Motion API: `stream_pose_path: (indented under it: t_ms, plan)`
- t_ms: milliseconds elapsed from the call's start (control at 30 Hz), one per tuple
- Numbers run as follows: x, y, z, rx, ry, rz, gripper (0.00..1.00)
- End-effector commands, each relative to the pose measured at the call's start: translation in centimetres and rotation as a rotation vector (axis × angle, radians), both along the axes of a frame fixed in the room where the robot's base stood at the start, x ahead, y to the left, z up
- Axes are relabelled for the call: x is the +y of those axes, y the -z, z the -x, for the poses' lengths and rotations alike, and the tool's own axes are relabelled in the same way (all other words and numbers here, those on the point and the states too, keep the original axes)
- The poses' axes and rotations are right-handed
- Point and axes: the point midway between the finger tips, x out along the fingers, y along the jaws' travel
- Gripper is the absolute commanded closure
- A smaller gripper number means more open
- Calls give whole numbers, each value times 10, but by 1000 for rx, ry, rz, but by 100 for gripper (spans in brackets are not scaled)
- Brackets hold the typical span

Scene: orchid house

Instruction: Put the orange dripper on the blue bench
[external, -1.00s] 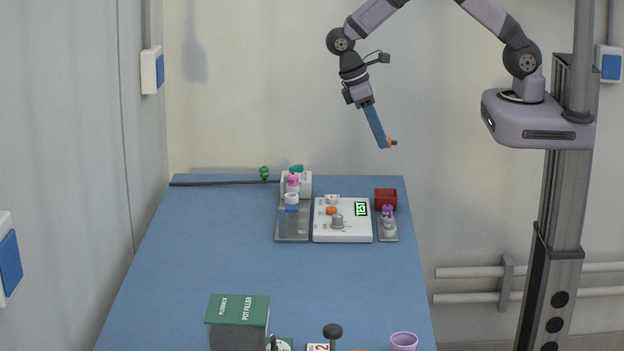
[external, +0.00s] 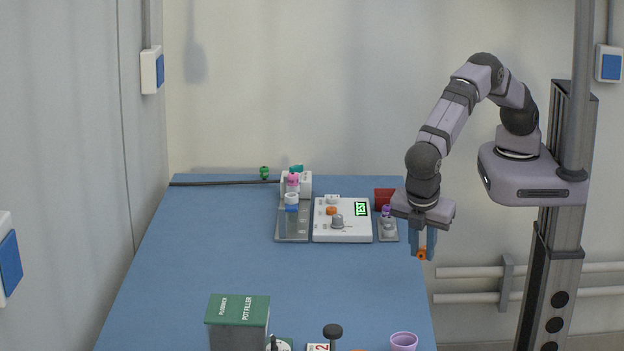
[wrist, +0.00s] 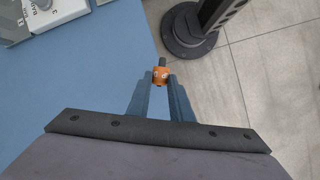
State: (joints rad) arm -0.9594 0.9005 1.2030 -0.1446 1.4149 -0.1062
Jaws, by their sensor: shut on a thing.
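The orange dripper (wrist: 161,75) is a small orange piece with a dark stem, held between my gripper's fingertips in the wrist view. It also shows in the external view (external: 422,254). My gripper (external: 423,250) is shut on it and points down at the right edge of the blue bench (external: 220,240). In the wrist view, my gripper (wrist: 160,82) has the bench to its left and the tiled floor to its right. The height of the dripper above the bench is hard to tell.
A white device (external: 325,235) with a green display and a red box (external: 384,196) stand at the back right. A green box (external: 238,310) and a purple cup (external: 403,341) stand at the front. The bench's middle is clear.

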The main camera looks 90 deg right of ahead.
Motion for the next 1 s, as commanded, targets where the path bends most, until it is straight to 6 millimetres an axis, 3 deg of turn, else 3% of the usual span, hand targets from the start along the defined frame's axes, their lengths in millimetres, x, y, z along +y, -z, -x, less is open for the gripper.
stream_pose_path:
  t_ms: [133,400,700,1000]
  plan:
    - [40,2,-9,-12,-292,2,100]
    - [80,-25,-53,-30,-840,0,100]
    - [110,-45,-84,-48,-1455,-12,100]
    - [123,-48,-91,-61,-1875,-35,100]
